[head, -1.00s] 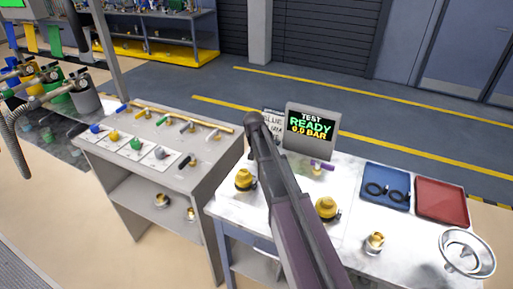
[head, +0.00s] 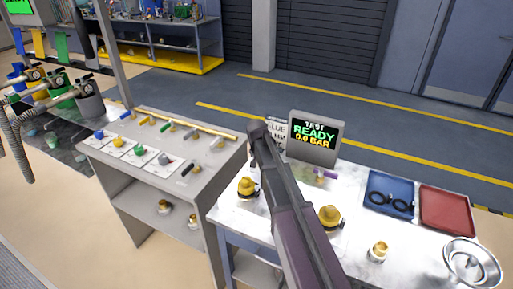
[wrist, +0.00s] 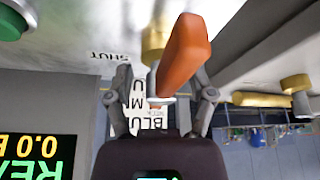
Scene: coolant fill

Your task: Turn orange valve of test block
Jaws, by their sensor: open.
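The orange valve handle (wrist: 184,52) shows large in the wrist view, on a brass fitting (wrist: 157,38). My gripper (wrist: 163,82) is open, one finger on each side of the handle's lower end. I cannot tell whether the fingers touch it. In the head view my own arm hides the gripper and the orange valve. The test screen (head: 313,138) stands at the back of the white table and reads READY. It also shows upside down in the wrist view (wrist: 38,158). A printed word, SHUT, shows beside the fitting in the wrist view.
A printed sign (head: 277,133) stands beside the screen. A purple valve handle (head: 325,175) and yellow-topped fittings (head: 247,188) are close to my arm. A blue tray (head: 390,208) and a red tray (head: 447,211) lie to the right. A green button (wrist: 12,22) shows at the wrist view's corner.

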